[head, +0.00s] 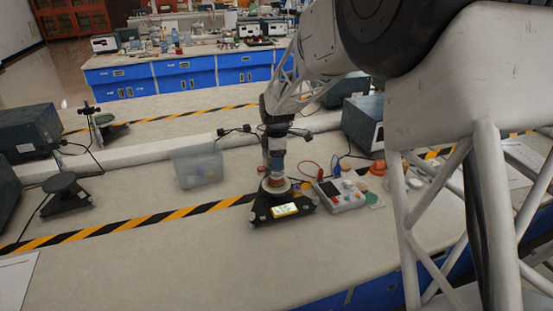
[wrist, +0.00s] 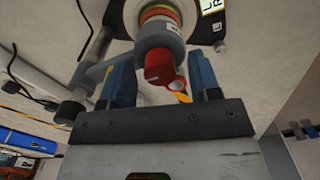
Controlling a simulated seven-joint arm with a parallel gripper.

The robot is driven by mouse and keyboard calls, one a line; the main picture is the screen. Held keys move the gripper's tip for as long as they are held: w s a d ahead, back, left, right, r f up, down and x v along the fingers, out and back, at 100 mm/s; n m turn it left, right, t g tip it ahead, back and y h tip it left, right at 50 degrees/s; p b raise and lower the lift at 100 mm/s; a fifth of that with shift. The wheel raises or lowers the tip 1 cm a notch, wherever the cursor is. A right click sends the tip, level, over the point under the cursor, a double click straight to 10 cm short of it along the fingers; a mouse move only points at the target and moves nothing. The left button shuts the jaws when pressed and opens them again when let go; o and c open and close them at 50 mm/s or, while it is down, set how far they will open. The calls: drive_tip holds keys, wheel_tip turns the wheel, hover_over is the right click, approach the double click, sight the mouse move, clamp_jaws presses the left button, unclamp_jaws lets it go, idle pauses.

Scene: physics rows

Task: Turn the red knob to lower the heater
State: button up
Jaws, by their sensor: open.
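The red knob (wrist: 158,68) shows in the wrist view, on the end of a grey cylindrical part of a device. My gripper (wrist: 161,62) is open, with one blue finger on each side of the knob in the picture. Gaps show between the fingers and the knob, and nothing is held. I cannot tell the exact depth between them. The knob is not clear there.
A small instrument box (head: 341,194) with red and blue leads stands right of the device. A translucent bin (head: 197,167) stands to its left. Dark equipment boxes (head: 29,130) line the left side. The bench front (head: 170,260) is clear.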

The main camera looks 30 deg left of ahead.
drive_tip(key=shift+f, duration=0.15)
drive_tip(key=c, duration=0.9)
